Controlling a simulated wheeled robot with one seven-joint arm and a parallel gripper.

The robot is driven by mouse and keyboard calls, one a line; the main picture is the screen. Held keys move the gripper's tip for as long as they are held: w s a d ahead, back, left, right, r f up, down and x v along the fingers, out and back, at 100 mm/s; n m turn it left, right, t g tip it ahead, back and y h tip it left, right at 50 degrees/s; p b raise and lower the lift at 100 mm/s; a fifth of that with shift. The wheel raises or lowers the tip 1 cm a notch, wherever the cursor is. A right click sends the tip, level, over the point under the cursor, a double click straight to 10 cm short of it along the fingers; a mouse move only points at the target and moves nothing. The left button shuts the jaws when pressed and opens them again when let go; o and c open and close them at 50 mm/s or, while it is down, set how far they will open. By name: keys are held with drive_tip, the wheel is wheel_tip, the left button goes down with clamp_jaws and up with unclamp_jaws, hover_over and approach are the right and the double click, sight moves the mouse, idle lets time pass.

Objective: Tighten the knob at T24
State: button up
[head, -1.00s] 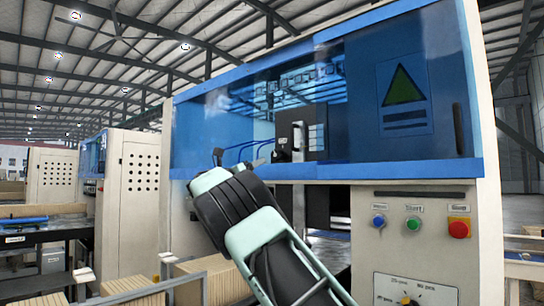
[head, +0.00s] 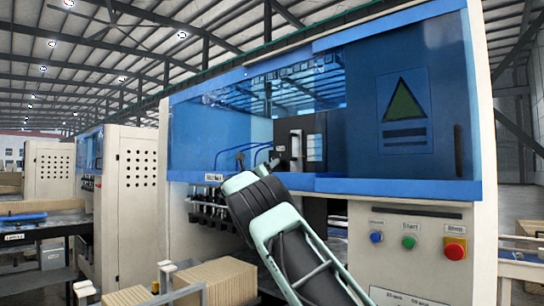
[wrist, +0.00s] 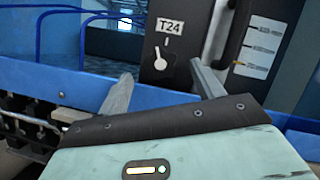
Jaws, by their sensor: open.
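The T24 label (wrist: 170,26) is white and sits on a dark panel in the wrist view. Below it is a small white knob (wrist: 159,60) with a pointer shape. My gripper (wrist: 161,72) is open, one pale finger on each side of the knob in the picture. Nothing is between the fingers; how far they are from the panel is hard to tell. In the head view the dark panel (head: 313,135) stands inside the machine, behind the blue cover.
A blue cover edge (wrist: 62,87) runs across behind my fingers in the wrist view. A dark vertical handle (wrist: 235,40) is right of the knob. Blue (head: 376,237), green (head: 409,242) and red (head: 455,249) buttons are on the machine's front. Stacked brown sheets (head: 215,282) lie below.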

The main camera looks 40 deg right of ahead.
drive_tip(key=p+x, duration=0.2)
drive_tip(key=x, duration=0.2)
drive_tip(key=shift+d, duration=0.1)
